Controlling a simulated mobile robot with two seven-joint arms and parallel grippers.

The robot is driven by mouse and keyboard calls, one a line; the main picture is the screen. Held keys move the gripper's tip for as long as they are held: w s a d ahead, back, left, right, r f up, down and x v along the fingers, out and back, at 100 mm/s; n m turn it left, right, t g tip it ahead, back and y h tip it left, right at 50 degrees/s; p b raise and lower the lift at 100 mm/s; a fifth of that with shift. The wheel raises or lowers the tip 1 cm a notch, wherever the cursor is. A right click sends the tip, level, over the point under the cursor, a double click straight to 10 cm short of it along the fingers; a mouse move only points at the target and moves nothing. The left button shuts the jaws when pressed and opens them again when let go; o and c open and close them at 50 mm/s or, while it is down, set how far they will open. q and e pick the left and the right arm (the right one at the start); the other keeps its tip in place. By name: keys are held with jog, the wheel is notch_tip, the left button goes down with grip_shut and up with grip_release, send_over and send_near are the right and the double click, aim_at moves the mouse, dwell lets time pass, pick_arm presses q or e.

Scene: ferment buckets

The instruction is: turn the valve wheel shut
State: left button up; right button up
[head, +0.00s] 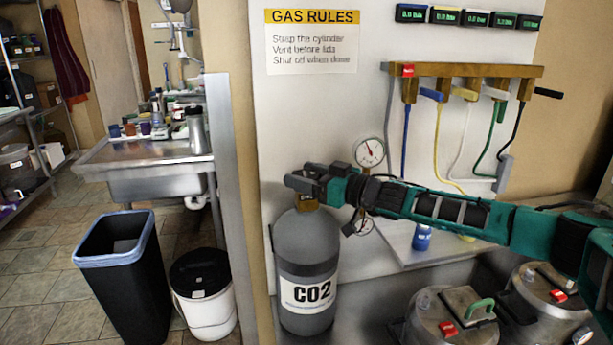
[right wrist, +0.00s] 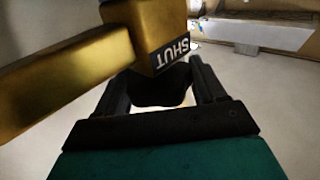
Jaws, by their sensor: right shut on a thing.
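The grey CO2 cylinder (head: 308,246) stands upright against the white panel in the head view. My right gripper (head: 304,180) is at the cylinder's top, over its brass valve (head: 307,204). In the right wrist view, the right gripper (right wrist: 160,80) has its two fingers on either side of the dark valve wheel (right wrist: 162,88) and is shut on it. The brass valve body (right wrist: 158,28) carries a black label reading SHUT, seen upside down, beside the wheel. The wheel is mostly hidden by the gripper in the head view. My left gripper is not in view.
A round gauge (head: 369,152) sits just behind my right forearm, with a lower gauge (head: 362,222) partly hidden. A brass manifold (head: 460,70) with coloured hoses hangs above. Metal lidded buckets (head: 545,297) stand at lower right; a black bin (head: 125,265) stands left.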

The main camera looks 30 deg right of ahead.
jog(key=shift+c, duration=1.1)
